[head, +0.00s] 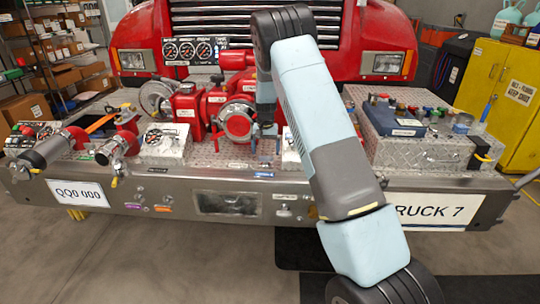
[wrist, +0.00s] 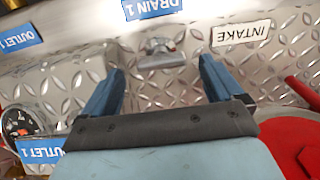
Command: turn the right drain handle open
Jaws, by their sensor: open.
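My gripper (wrist: 160,66) is open and empty, with one blue finger on each side of the handle's line and the handle just beyond the fingertips. In the head view my gripper (head: 266,148) points down over the deck, in front of the red pump; the handle cannot be made out there.
A red pump (head: 235,120) with a round cap stands just left of my gripper. Hose outlets (head: 118,147) and gauges fill the left of the bumper. A treadplate box with levers (head: 425,145) is at the right. An "INTAKE" label (wrist: 240,34) lies near the handle.

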